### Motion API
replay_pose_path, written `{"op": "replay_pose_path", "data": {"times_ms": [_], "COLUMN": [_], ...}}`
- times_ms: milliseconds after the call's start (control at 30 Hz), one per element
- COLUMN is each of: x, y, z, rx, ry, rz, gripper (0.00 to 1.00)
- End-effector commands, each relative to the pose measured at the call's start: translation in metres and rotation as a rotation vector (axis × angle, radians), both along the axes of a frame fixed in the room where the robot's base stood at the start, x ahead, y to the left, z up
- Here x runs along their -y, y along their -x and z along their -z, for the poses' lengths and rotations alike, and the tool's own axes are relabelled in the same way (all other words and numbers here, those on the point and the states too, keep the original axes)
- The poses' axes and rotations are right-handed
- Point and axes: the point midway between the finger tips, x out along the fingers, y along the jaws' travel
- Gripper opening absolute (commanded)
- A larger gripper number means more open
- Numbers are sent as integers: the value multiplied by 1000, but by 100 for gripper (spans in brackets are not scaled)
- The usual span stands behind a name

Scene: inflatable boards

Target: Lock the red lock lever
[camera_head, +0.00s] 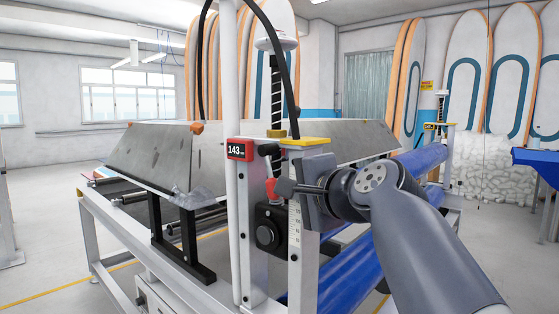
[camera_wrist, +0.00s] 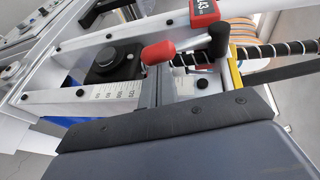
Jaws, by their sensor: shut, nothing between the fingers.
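The red lock lever (camera_head: 271,190) shows its red knob on the front of the machine's white post, above a black dial. In the wrist view its red knob (camera_wrist: 158,52) is just beyond my fingertips. My gripper (camera_head: 283,187) reaches in from the right, with its fingers shut and empty beside the knob. In the wrist view my gripper's fingers (camera_wrist: 153,80) end right by the red knob. I cannot tell whether they touch it.
A black dial (camera_head: 268,236) and a ruler scale (camera_head: 295,222) are close below. A threaded screw (camera_head: 277,95) rises above. Blue rollers (camera_head: 345,285) lie behind my arm.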

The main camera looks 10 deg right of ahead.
Motion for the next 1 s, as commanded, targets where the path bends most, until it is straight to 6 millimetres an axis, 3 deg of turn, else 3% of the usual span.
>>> {"op": "replay_pose_path", "data": {"times_ms": [33, 133, 1000], "x": [-2, -4, -12], "y": [-3, -6, -17], "z": [11, 12, 14], "rx": [25, 73, 112], "ry": [-21, -57, -82], "rz": [-1, -1, -2], "gripper": [0, 0, 0]}}
